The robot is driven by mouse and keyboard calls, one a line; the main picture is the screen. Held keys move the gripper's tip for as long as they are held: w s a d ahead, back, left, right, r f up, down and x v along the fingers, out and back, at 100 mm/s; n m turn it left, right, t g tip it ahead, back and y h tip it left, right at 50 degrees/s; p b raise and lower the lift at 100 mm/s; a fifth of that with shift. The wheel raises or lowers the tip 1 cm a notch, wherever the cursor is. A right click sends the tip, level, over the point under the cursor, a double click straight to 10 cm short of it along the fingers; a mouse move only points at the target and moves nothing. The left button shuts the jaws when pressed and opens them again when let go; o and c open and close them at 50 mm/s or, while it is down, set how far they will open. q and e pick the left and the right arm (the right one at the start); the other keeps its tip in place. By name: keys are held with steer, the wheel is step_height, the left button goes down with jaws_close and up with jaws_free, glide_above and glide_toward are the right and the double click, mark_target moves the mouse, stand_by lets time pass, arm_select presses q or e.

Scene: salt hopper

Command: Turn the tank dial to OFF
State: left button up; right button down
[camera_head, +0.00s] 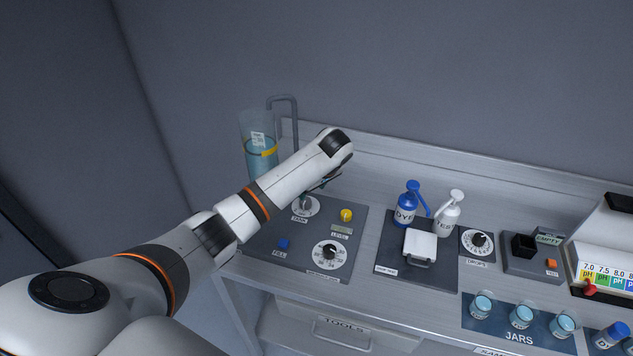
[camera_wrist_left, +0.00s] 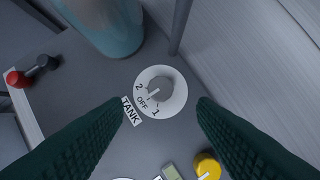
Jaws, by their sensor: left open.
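The tank dial (camera_wrist_left: 160,91) is a grey knob on a white round plate marked 2, OFF and 1, with a TANK label beside it. A short pale line on the knob seems to point toward OFF. In the head view the dial (camera_head: 306,206) is partly covered by my left arm. My left gripper (camera_wrist_left: 160,108) is open and empty. Its two dark green fingers stand apart on either side of the dial in the wrist view, not touching it. In the head view the gripper (camera_head: 326,183) is mostly hidden behind its wrist. My right gripper is not in view.
A clear tank (camera_head: 259,150) with bluish liquid and a grey pipe (camera_head: 295,120) stand behind the dial. A yellow knob (camera_head: 347,215), a blue FILL button (camera_head: 283,243) and a numbered dial (camera_head: 330,253) share the panel. Bottles (camera_head: 407,207) and jars stand to the right.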

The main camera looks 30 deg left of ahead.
arm_select(q)
steer(key=shift+b+v, duration=0.35)
steer(key=shift+v, duration=2.05)
steer(key=shift+f, duration=0.1)
